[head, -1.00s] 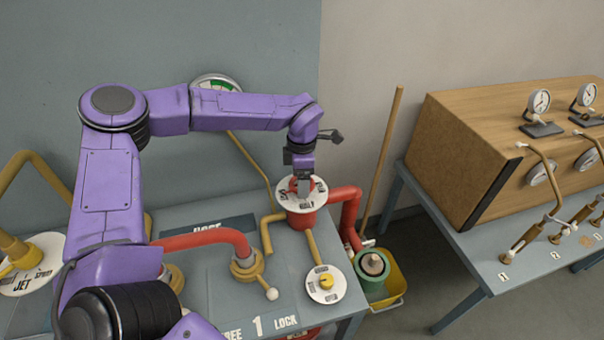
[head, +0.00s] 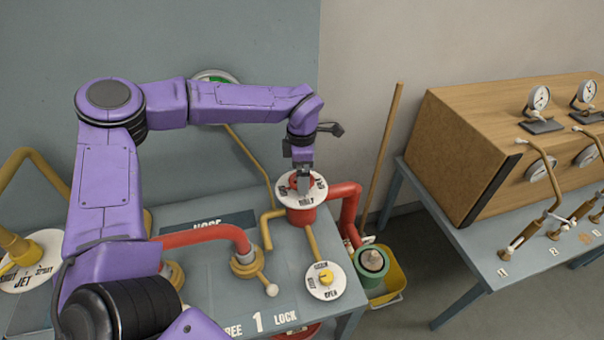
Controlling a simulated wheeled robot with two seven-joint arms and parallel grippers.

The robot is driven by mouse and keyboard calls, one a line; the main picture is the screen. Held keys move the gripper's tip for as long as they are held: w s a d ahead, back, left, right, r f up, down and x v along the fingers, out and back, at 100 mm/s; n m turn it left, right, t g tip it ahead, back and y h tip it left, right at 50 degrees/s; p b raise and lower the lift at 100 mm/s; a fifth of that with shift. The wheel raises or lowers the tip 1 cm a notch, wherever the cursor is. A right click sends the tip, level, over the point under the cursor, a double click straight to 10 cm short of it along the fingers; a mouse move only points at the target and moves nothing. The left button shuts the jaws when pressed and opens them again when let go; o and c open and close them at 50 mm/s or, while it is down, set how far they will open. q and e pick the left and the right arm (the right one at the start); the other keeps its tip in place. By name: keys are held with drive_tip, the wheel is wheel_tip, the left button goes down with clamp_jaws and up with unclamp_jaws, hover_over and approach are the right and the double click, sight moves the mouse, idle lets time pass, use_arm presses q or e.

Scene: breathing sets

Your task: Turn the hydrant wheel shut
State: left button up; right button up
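A red fitting (head: 300,216) with a white lettered disc (head: 287,189) on top stands at the back right of the grey bench and joins a red pipe; this looks like the hydrant. The word HALF shows on the disc's front. My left gripper (head: 304,184) points down over the disc's middle, at or just above it. It hides the centre, so I cannot make out a wheel or whether the fingers are closed on anything. A smaller white dial (head: 325,292) with a yellow hub and the word OPEN sits in front. My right gripper is not in view.
A red hose (head: 205,235) and yellow pipes cross the grey bench (head: 210,290). A wooden box (head: 470,150) with gauges is on another table farther right.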

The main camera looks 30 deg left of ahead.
use_arm(q)
wheel_tip(320, 180, up, 10)
drive_tip(key=b, duration=0.2)
drive_tip(key=shift+f, duration=0.2)
